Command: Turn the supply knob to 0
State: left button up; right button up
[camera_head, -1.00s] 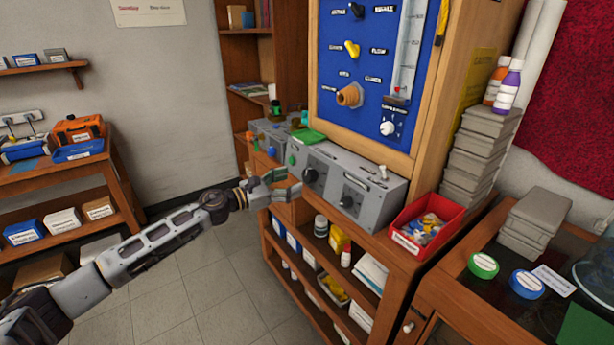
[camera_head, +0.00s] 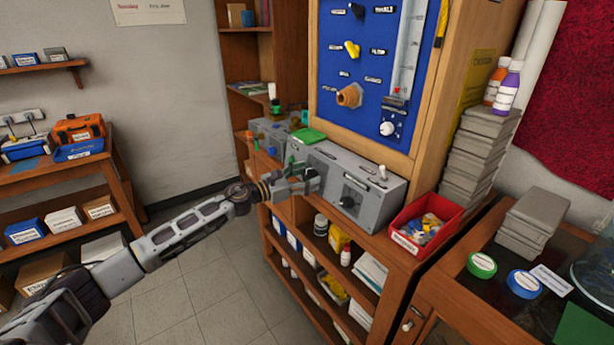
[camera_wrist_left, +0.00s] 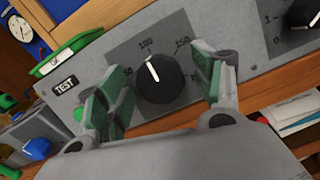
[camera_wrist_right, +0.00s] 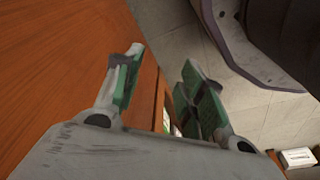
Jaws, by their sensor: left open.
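The grey control box (camera_head: 378,203) stands on the wooden bench. In the left wrist view, a black knob (camera_wrist_left: 164,80) with a white pointer sits on a dial marked around 100 and 150. Its pointer is near 100. My left gripper (camera_wrist_left: 160,92) is open, with its green-padded fingers on either side of this knob; contact cannot be told. In the head view, my left gripper (camera_head: 312,178) largely hides that knob. A second black knob (camera_wrist_left: 302,14), marked 0 and 1, is to the right. Which one is labelled supply cannot be read. My right gripper (camera_wrist_right: 158,92) is open and empty.
A blue panel (camera_head: 365,70) with valves rises behind the box. A red bin (camera_head: 425,222) stands right of it. A green object (camera_head: 309,135) lies on the box top. In the right wrist view, a wooden surface (camera_wrist_right: 60,70) is close to my right gripper.

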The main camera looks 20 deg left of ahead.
pick_arm(q)
jog(key=shift+w+d, duration=0.15)
jog(key=shift+w, duration=0.1)
pick_arm(e)
jog(key=shift+s+d+f, duration=0.1)
jog(key=shift+s+f, duration=0.2)
jog(key=shift+s, duration=0.1)
pick_arm(q)
jog(key=shift+c, duration=0.4)
jog(key=c, duration=0.9)
pick_arm(e)
jog(key=shift+r, duration=0.1)
pick_arm(q)
jog(key=shift+c, duration=0.2)
pick_arm(e)
jog(key=shift+w, duration=0.1)
